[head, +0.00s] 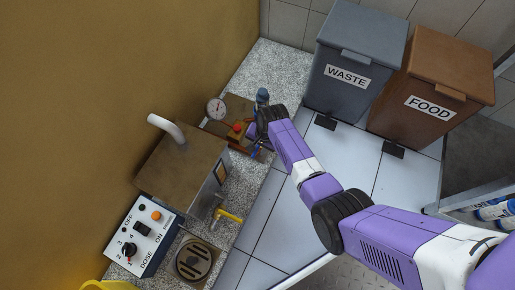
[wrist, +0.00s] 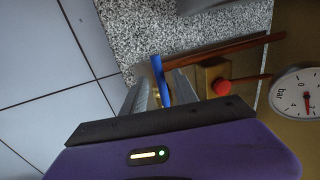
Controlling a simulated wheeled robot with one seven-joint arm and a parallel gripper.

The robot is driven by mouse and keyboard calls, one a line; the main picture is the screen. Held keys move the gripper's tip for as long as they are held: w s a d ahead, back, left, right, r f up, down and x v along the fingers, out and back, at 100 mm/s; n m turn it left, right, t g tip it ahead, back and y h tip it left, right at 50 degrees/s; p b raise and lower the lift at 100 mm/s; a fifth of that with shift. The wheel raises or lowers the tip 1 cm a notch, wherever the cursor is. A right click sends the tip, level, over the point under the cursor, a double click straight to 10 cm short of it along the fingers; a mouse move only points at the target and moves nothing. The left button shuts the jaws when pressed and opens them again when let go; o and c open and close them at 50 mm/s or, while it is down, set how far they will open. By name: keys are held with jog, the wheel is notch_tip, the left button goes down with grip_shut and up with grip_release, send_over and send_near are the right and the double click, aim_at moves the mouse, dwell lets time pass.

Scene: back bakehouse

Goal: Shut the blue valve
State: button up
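The blue valve lever (wrist: 160,80) shows in the wrist view as a narrow blue handle with a little brass beside its lower part. My gripper (wrist: 163,85) has one grey finger on each side of the lever. The fingers stand apart, and I cannot tell whether either touches it. In the head view my gripper (head: 259,133) is low over the counter by the pipework, and a bit of the blue lever (head: 255,146) shows beside it. The rest of the valve is mostly hidden by my arm and fingers.
A brass block with a red knob (wrist: 222,88) and a pressure gauge (wrist: 299,92) sit close to my right finger. A steel box (head: 180,165), a yellow-handled tap (head: 229,215) and a control panel (head: 143,234) stand nearer. Waste (head: 349,60) and food (head: 436,85) bins stand behind.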

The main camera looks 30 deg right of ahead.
grip_shut()
dwell(1.5)
